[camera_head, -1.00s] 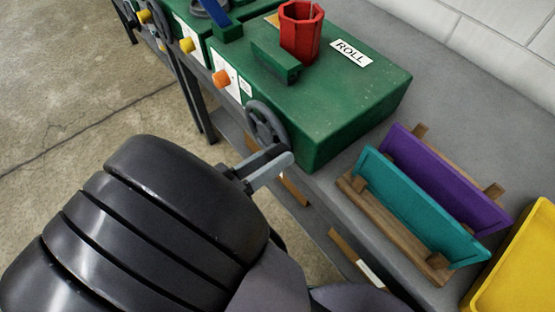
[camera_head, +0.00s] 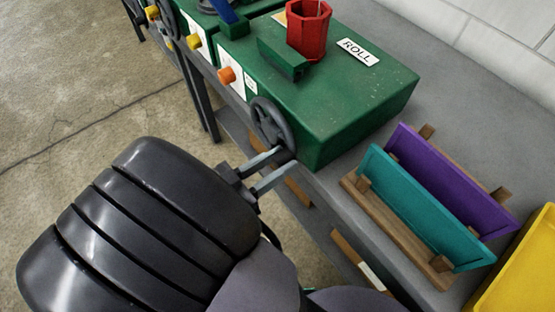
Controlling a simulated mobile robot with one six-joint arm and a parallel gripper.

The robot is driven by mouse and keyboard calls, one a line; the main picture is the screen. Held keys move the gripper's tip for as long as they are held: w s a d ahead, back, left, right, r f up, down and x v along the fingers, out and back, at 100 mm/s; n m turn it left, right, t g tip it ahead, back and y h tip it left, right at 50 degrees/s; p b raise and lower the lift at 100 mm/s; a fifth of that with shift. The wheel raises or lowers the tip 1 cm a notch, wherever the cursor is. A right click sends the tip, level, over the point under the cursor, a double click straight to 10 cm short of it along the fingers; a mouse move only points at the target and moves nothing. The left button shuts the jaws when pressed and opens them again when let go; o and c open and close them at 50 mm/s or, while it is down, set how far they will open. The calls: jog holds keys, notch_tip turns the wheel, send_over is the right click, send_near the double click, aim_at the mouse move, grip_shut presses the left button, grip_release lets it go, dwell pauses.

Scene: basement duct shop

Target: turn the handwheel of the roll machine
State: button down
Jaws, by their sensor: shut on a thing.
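The green roll machine (camera_head: 345,105) stands on the grey bench with a white ROLL label (camera_head: 358,52) on its top. Its dark grey handwheel (camera_head: 272,125) is on the front face, near the right end. My gripper (camera_head: 279,168) reaches in from the lower left, its two pale fingers at the wheel's lower rim. It is shut on the rim there; the exact contact is small and partly hidden. An orange knob (camera_head: 227,75) sits on the machine's front, left of the wheel.
A red hexagonal cup (camera_head: 308,32) stands on the machine. To the right, teal (camera_head: 425,205) and purple (camera_head: 450,185) panels stand in a wooden rack (camera_head: 395,232), beside a yellow bin (camera_head: 520,270). More green machines (camera_head: 205,42) stand at upper left. Bare bench (camera_head: 440,100) lies behind.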

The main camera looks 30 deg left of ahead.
jog(key=c, duration=1.3)
grip_release()
jog(key=p+v, duration=0.6)
jog(key=v, duration=1.1)
jog(key=shift+s, duration=0.2)
